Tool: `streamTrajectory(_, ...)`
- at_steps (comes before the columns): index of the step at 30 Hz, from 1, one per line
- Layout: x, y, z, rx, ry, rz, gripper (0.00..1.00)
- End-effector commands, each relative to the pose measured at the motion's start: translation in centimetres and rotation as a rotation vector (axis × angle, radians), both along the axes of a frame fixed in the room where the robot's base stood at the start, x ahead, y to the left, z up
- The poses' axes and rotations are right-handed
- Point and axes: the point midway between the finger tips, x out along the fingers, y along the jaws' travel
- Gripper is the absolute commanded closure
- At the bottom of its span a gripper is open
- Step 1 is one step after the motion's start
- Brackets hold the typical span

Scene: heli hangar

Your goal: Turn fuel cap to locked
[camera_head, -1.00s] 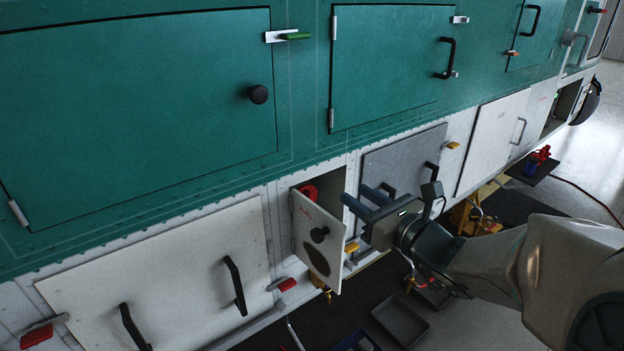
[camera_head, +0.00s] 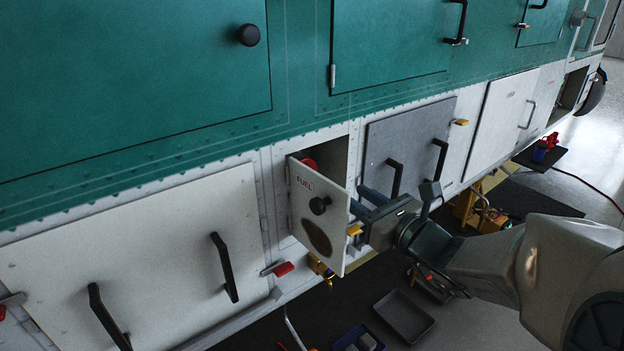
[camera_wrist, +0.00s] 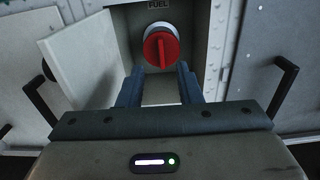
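The red round fuel cap (camera_wrist: 161,47) with a raised grip bar sits on a pale neck inside the open fuel bay, under a "FUEL" label. Its bar stands about upright in the wrist view. In the head view only a red edge of the cap (camera_head: 309,164) shows behind the open white fuel door (camera_head: 317,215). My gripper (camera_wrist: 160,84) is open, with its two blue-grey fingers apart and nothing between them. It points toward the cap, which appears between and beyond the fingertips. In the head view my gripper (camera_head: 364,201) is beside the fuel door, with its fingertips partly hidden by it.
A grey panel (camera_head: 404,155) with black handles is to the right. Yellow latches (camera_head: 354,230) stick out nearby. A dark tray (camera_head: 403,316) lies on the floor below.

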Motion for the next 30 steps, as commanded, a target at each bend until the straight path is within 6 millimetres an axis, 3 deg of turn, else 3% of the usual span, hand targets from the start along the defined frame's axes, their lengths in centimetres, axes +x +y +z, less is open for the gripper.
streamTrajectory(3, 0.1, 0.1, -0.9, 0.0, 0.0, 0.0, 0.68)
streamTrajectory(12, 2.5, 1.8, -0.6, 0.0, 0.005, 0.004, 0.68)
streamTrajectory(30, 4.4, 3.0, -0.3, 0.002, 0.004, 0.004, 0.68)
